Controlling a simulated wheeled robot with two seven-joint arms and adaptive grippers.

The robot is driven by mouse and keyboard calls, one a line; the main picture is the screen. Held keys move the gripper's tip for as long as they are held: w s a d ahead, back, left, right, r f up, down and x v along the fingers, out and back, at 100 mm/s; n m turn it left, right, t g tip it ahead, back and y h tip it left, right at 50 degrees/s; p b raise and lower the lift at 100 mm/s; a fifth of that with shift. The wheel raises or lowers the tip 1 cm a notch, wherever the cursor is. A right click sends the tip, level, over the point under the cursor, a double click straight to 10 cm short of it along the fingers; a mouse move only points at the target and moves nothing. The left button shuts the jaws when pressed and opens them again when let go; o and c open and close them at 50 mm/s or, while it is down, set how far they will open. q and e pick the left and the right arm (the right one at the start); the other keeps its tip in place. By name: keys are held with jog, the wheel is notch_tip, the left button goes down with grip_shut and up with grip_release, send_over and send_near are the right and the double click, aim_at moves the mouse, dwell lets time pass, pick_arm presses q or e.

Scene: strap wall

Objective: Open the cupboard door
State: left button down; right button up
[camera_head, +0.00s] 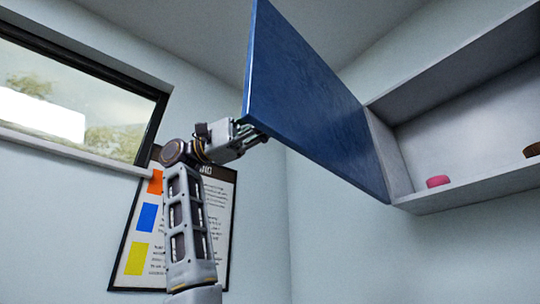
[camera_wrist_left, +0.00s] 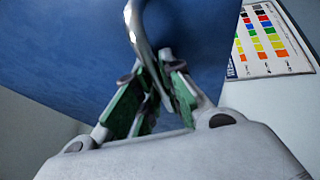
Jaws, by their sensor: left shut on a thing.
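The blue cupboard door (camera_head: 305,100) stands swung wide open from the left side of the wall cupboard (camera_head: 455,198), whose inside shows. My left gripper (camera_head: 255,137) is at the door's free edge, reaching round to its hidden outer face. In the left wrist view, the blue door face (camera_wrist_left: 70,50) fills much of the picture. There my left gripper (camera_wrist_left: 155,85) is shut on the curved metal door handle (camera_wrist_left: 139,35), which passes between the green-padded fingers. My right gripper is in neither view.
A pink round item (camera_head: 438,181) and a brown item (camera_head: 532,149) sit on the cupboard's bottom board. A framed poster (camera_head: 140,250) hangs behind my left arm, below a window (camera_head: 70,95). A colour chart (camera_wrist_left: 268,40) shows in the wrist view. Space below the cupboard looks clear.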

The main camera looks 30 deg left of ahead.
pick_arm(q)
jog(key=c, duration=1.8)
grip_release()
jog(key=shift+a+f, duration=0.1)
jog(key=shift+a, duration=0.05)
jog(key=shift+v, duration=6)
jog(key=shift+w, duration=0.1)
